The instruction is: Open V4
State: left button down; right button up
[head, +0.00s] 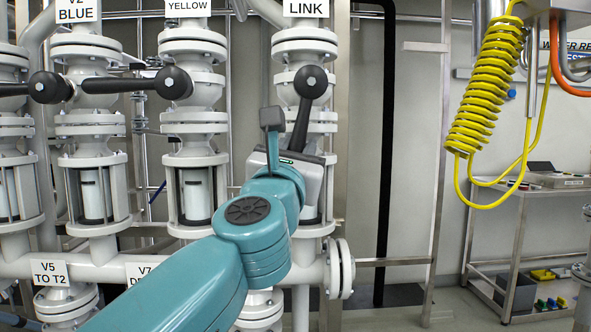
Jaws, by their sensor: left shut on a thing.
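The valve under the sign reading LINK (306,8) is a white flanged body (304,48); the sign's upper line is cut off, so I cannot read V4. Its black lever (301,122) stands steeply, with a round knob (311,82) at the upper end. My left gripper (284,140) comes in from the lower left on the teal arm and is shut on this lever below the knob. The lever's lower end is hidden by the gripper. My right gripper is not in view.
Left of it, the YELLOW valve's lever (128,84) and the BLUE valve's lever (20,89) lie about level. A coiled yellow hose (487,85) hangs at the right. A steel cart (500,215) stands behind it. A black vertical pipe (386,150) runs right of the valve.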

pick_arm(q)
jog(key=shift+d+f+n+t+y+b, duration=0.1)
jog(key=shift+d+n+t+y+b, duration=0.2)
jog(key=shift+d+n, duration=0.4)
jog(key=shift+d+f+n+t+y+b, duration=0.15)
jog(key=shift+d+n+b, duration=0.3)
jog(key=shift+n, duration=0.45)
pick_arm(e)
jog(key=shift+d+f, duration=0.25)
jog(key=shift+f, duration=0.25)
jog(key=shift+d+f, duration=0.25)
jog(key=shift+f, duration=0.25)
pick_arm(q)
jog(key=shift+y, duration=0.25)
jog(key=shift+r, duration=0.1)
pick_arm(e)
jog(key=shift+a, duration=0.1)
